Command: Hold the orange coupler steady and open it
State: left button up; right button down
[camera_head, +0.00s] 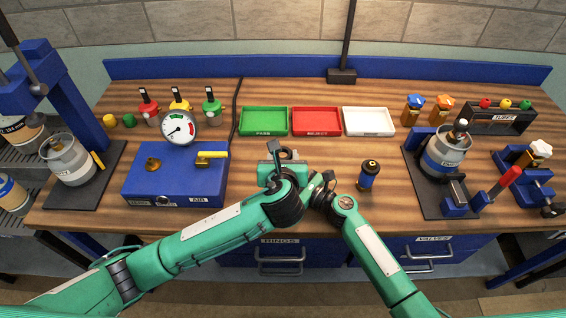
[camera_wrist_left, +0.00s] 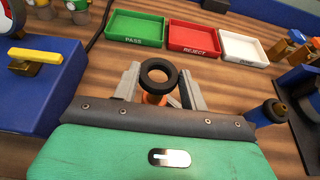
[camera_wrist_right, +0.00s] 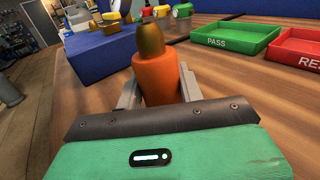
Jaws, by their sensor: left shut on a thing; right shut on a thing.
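The orange coupler (camera_wrist_right: 158,78) shows in the right wrist view as an orange body with a brass tip, between the grey fingers of my right gripper (camera_wrist_right: 158,90). In the left wrist view a black ring (camera_wrist_left: 158,74) with orange below it sits between the grey fingers of my left gripper (camera_wrist_left: 160,92). Both grippers are shut on the coupler. In the head view my left gripper (camera_head: 284,158) is above the front middle of the bench, close beside the right arm's wrist. The arms hide most of the coupler there.
Green (camera_head: 264,121), red (camera_head: 316,122) and white (camera_head: 368,122) trays lie behind the grippers. A blue box with a gauge (camera_head: 176,182) stands left. A small blue-and-black cylinder (camera_head: 368,176) stands right, near a canister (camera_head: 446,155) on a black base. Bare wood lies between.

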jog(key=c, duration=0.8)
grip_release()
